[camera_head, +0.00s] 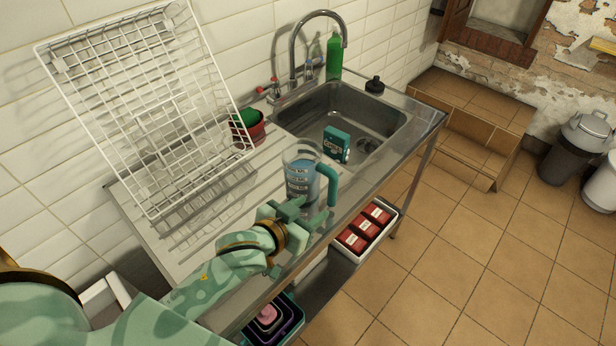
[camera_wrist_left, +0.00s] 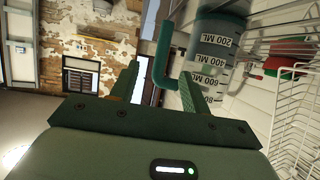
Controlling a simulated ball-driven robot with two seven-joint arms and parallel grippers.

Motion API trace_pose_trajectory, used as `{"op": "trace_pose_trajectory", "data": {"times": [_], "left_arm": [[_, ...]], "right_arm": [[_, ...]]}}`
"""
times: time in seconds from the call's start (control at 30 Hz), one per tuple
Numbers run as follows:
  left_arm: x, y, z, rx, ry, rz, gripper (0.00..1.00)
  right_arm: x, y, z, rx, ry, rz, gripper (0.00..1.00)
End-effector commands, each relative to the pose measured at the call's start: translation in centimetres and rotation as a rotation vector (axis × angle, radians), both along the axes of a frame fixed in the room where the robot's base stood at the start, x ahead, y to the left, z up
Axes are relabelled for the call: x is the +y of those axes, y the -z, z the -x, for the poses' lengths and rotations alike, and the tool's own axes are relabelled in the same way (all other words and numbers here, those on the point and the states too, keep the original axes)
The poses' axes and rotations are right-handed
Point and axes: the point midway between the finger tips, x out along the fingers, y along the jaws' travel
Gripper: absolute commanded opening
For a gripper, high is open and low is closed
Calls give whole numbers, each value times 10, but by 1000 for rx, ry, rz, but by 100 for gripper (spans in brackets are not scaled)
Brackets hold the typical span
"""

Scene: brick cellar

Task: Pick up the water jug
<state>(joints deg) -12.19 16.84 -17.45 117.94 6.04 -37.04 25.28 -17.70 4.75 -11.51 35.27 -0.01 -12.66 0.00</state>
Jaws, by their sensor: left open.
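The water jug (camera_head: 301,172) is a clear measuring jug with a teal handle and bluish contents, standing upright on the metal drainboard in front of the sink. Its handle (camera_head: 328,185) points right, toward the counter's front edge. In the left wrist view the jug (camera_wrist_left: 216,62) shows its ML marks, and its handle (camera_wrist_left: 146,72) appears between the finger lines. My left gripper (camera_head: 305,209) is open and empty, close to the jug's near side by the handle. I cannot tell whether a finger touches it. In the wrist view its fingertips (camera_wrist_left: 158,77) are spread. My right gripper is out of view.
A white wire rack (camera_head: 150,105) leans on the wall at left. A red pot (camera_head: 252,133) stands behind the jug. A teal box (camera_head: 336,146) sits at the sink (camera_head: 385,138). A tray of red boxes (camera_head: 345,262) is below the counter.

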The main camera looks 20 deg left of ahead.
Motion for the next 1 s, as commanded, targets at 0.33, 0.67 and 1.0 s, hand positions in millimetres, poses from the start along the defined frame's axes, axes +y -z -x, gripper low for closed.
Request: {"op": "trace_pose_trajectory", "data": {"times": [0.33,0.67,1.0], "left_arm": [[-13,23,-52,1,-1,-1,47],[-21,44,-92,1,-1,-2,47],[-23,44,-98,1,-1,-2,38]], "right_arm": [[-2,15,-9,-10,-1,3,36],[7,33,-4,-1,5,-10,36],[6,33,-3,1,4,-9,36]]}}
